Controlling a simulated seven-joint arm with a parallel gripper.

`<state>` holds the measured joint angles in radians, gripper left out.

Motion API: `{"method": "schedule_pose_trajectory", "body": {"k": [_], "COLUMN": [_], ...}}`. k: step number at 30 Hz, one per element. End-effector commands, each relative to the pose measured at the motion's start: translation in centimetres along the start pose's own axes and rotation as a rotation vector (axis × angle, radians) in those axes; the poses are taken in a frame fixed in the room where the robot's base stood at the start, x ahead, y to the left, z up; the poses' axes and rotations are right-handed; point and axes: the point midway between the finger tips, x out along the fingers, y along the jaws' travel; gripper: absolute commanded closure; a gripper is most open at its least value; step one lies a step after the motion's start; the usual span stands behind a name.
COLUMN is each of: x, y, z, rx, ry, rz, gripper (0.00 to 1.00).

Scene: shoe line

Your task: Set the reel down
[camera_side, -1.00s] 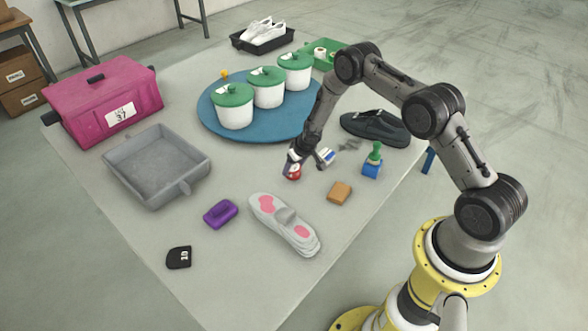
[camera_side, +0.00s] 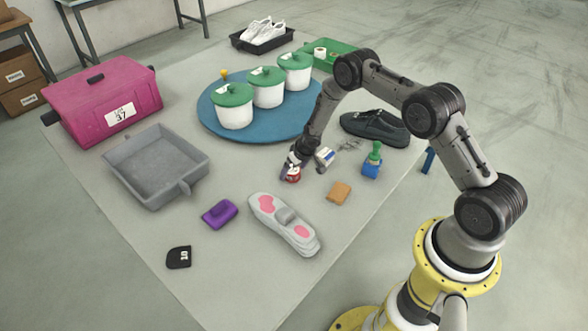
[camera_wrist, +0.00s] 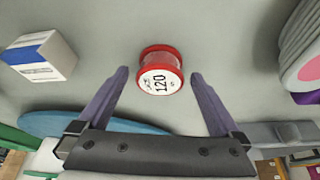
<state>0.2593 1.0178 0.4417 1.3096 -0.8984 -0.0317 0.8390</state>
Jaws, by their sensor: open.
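The reel (camera_wrist: 160,72) is red with a white label reading 120. In the wrist view it lies ahead of my spread fingers, in line with the gap between them, with clear space to either side. In the side view the reel (camera_side: 292,175) is on the grey table at the lower end of my arm, partly covered by my gripper (camera_side: 297,163). My gripper is open and the fingers do not appear to touch the reel. Whether the reel bears fully on the table is hard to tell.
A white and blue box (camera_side: 325,157) is close to my gripper, also in the wrist view (camera_wrist: 42,57). A blue stamp (camera_side: 372,165), a tan block (camera_side: 339,193) and insoles (camera_side: 285,224) lie nearby. A blue round mat (camera_side: 210,120) carries lidded pots behind.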

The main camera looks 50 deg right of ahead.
Motion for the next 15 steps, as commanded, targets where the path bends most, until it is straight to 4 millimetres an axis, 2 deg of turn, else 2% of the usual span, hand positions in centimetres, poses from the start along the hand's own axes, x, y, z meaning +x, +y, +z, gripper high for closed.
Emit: {"method": "schedule_pose_trajectory", "body": {"k": [4,8,11,15], "x": [-0.4,-1.8,-3.4,-6.5], "y": [0.0,0.0,0.0,0.0], "z": [-0.2,-0.3,-0.2,-0.2], "rx": [0.0,0.001,0.0,0.001], "ry": [0.001,0.002,0.003,0.002], "rz": [0.0,0.0,0.0,0.0], "gripper": [0.0,0.0,0.0,0.0]}}
